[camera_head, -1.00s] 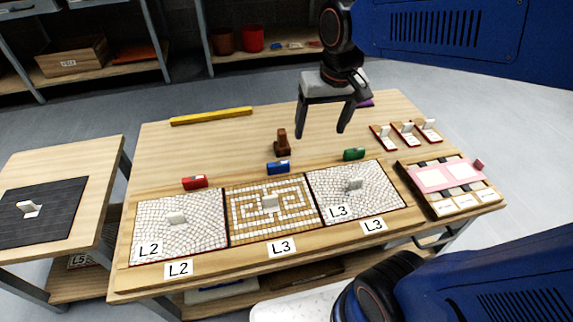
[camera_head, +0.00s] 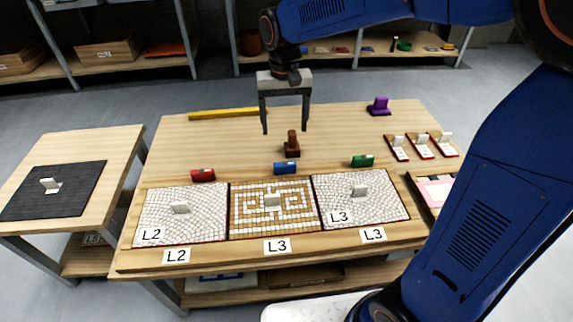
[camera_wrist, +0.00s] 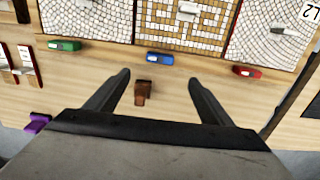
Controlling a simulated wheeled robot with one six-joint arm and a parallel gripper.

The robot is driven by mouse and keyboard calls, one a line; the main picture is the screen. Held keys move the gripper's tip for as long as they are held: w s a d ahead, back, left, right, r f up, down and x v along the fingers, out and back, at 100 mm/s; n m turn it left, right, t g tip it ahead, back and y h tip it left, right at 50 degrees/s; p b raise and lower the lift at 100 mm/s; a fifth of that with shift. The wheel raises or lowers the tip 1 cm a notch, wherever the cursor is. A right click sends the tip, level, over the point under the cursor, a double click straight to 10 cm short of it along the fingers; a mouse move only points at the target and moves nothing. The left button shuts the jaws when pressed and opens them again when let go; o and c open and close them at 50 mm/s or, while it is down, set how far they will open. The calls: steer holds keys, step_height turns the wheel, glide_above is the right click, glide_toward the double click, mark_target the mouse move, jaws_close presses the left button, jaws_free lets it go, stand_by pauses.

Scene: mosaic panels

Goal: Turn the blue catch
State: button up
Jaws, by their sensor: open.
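The blue catch (camera_head: 285,168) sits at the back edge of the middle mosaic panel (camera_head: 240,222), which has a tan maze pattern. In the wrist view the blue catch (camera_wrist: 160,58) lies beyond my fingertips, near the middle. My gripper (camera_head: 285,130) is open and empty, above the table behind the blue catch. Its two fingers also show in the wrist view (camera_wrist: 160,78), spread to either side of a brown wooden stamp-like block (camera_wrist: 142,92). The same brown block (camera_head: 292,145) stands upright on the table just behind the blue catch.
A red catch (camera_head: 203,175) and a green catch (camera_head: 362,160) sit behind the left and right panels. A yellow bar (camera_head: 224,113) lies at the back left, a purple piece (camera_head: 378,106) at the back right. Small white-tabbed plates (camera_head: 422,147) stand at the right.

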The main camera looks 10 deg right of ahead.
mark_target(285, 164)
step_height(285, 164, down, 16)
steer(key=shift+f, duration=0.15)
stand_by(0.4)
steer(key=shift+c, duration=0.3)
steer(key=c, duration=1)
